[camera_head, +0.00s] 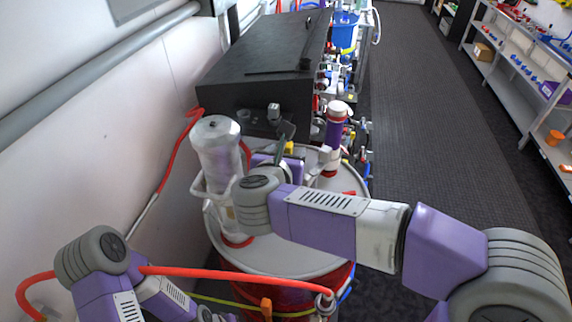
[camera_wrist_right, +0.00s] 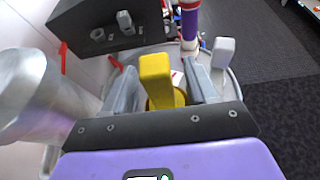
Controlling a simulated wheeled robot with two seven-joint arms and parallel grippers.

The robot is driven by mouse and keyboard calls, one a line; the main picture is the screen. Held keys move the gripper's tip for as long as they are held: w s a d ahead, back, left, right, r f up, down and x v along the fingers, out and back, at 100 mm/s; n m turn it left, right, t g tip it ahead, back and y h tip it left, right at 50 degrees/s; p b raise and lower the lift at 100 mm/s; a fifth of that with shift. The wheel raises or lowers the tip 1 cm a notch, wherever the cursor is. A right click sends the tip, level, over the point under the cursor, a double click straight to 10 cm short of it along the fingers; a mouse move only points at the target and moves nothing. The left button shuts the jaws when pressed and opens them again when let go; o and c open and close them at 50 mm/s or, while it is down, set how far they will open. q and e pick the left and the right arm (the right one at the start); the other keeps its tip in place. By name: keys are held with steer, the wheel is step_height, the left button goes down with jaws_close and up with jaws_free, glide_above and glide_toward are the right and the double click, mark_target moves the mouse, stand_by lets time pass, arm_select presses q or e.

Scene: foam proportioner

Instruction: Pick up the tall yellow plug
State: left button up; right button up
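The tall yellow plug (camera_wrist_right: 157,80) stands upright in the middle of the right wrist view, over the drum top. A small yellow part of it shows in the head view (camera_head: 289,147), mostly hidden by my right gripper. My right gripper (camera_wrist_right: 161,90) has one grey finger on each side of the plug. A narrow gap shows on the plug's right side, so the fingers look open around it. In the head view my right gripper (camera_head: 284,138) reaches over the drum. My left arm is at the lower left, and its fingers are not seen.
A silver cylinder (camera_head: 217,150) stands left of the right gripper on the white drum lid (camera_head: 275,258). A purple and red tube (camera_head: 335,125) stands to the right. A black box (camera_head: 265,75) is behind. A red hose (camera_head: 230,273) crosses in front.

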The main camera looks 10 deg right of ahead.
steer(key=c, duration=1)
steer(key=shift+c, duration=0.2)
